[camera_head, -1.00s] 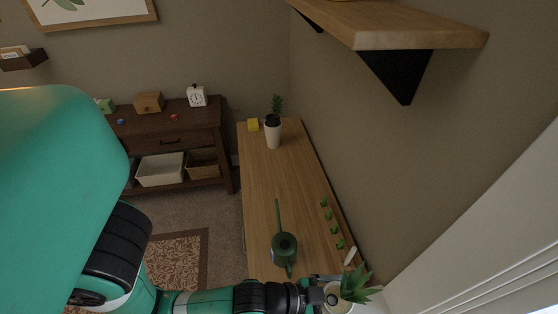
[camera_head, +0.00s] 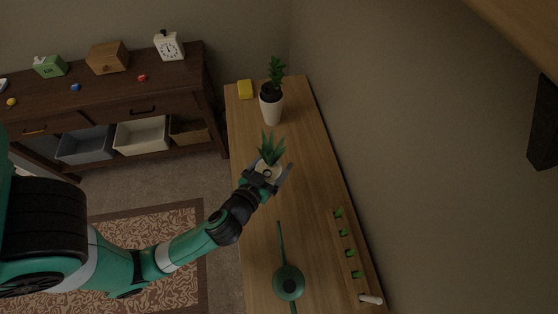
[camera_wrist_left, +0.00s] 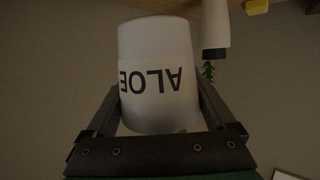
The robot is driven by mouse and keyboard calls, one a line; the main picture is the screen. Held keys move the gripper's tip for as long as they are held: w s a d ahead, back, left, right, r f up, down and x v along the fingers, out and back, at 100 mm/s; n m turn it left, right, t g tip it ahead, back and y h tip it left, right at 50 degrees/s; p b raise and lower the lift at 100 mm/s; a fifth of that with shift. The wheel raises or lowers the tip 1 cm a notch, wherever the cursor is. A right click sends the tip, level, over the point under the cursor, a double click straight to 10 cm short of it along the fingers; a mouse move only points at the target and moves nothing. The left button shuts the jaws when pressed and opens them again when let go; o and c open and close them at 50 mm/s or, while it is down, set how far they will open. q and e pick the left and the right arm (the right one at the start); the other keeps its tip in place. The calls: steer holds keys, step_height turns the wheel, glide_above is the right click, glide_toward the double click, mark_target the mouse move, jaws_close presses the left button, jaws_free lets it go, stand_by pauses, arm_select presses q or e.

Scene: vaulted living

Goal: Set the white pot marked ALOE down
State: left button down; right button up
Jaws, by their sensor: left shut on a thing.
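The white pot marked ALOE (camera_wrist_left: 158,50) fills the middle of the left wrist view, its lettering upside down there. In the head view its spiky green aloe (camera_head: 270,150) rises just beyond my left gripper (camera_head: 268,173), and the pot is mostly hidden by the jaws. My left gripper is shut on the pot, with one finger on each side. It is over the far half of the wooden bench top (camera_head: 305,160). I cannot tell whether the pot's base touches the wood. My right gripper is not in view.
A second white pot with a leafy plant (camera_head: 271,108) stands beyond the aloe, beside a yellow block (camera_head: 245,89). A green watering can (camera_head: 288,282) stands nearer. Several green sprouts (camera_head: 344,233) line the right edge, by a white stick (camera_head: 370,298). The wood right of the aloe is clear.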

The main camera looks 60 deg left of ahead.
arm_select(q)
steer(key=shift+s+a+n+g+y, duration=0.5)
steer(key=shift+s+a+n+y, duration=0.1)
steer(key=shift+a, duration=0.25)
steer(key=b, duration=0.5)
glide_above(276, 152)
steer(key=f, duration=0.9)
steer(key=shift+s+d, duration=0.35)
steer(key=shift+w+a+f, duration=0.1)
steer(key=shift+w+a, duration=0.05)
steer(key=shift+w+a+f+b, duration=0.1)
steer(key=shift+f+b, duration=0.25)
steer(key=shift+b, duration=0.05)
steer(key=shift+f+b, duration=0.75)
steer(key=shift+f, duration=0.7)
